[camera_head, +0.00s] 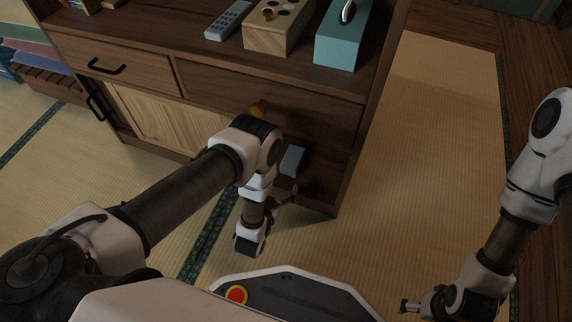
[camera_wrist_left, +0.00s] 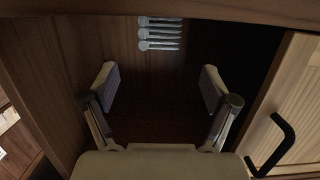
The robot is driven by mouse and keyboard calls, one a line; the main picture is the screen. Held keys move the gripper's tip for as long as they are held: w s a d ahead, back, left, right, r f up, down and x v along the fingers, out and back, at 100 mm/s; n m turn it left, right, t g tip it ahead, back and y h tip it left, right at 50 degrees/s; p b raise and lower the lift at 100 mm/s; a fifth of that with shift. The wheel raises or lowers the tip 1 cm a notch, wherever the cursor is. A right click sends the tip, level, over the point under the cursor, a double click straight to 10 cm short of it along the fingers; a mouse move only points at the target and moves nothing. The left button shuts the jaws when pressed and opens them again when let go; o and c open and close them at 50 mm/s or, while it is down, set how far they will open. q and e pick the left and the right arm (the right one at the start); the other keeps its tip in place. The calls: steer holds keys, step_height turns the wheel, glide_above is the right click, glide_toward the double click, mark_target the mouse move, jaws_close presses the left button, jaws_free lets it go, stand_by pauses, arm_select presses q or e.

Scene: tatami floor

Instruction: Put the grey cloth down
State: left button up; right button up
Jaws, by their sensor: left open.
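A small grey folded thing (camera_head: 293,160), which looks like the grey cloth, rests in the open lower compartment of the cabinet in the head view. In the left wrist view a grey layered stack (camera_wrist_left: 160,34) with rounded left ends, probably the same cloth, lies beyond the fingertips, apart from them. My left gripper (camera_head: 286,194) is at the compartment's front, partly hidden by its own wrist. In the left wrist view its two fingers (camera_wrist_left: 160,88) are spread with nothing between them. My right gripper (camera_head: 408,304) is at the lower right, away from the cabinet; its jaw opening is unclear.
The dark wooden cabinet (camera_head: 225,82) has drawers and a pale sliding door (camera_head: 165,117), whose black handle (camera_wrist_left: 272,145) is close right in the wrist view. A remote (camera_head: 229,20), a wooden box (camera_head: 278,28) and a teal tissue box (camera_head: 340,38) stand on top. Tatami (camera_head: 430,130) right is clear.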

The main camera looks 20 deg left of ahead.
arm_select(q)
steer(key=s+a+g, duration=0.6)
steer(key=s+g, duration=0.2)
steer(key=s+a+r+n+g, duration=0.1)
steer(key=s+r+g, duration=0.25)
steer(key=s, duration=0.45)
steer(key=s+r+g, duration=0.3)
steer(key=s+g, duration=0.1)
steer(key=s, duration=0.5)
step_height(320, 180, up, 45)
steer(key=p, duration=4.5)
steer(key=shift+w+y, duration=0.15)
steer(key=shift+y, duration=0.15)
steer(key=shift+r, duration=0.1)
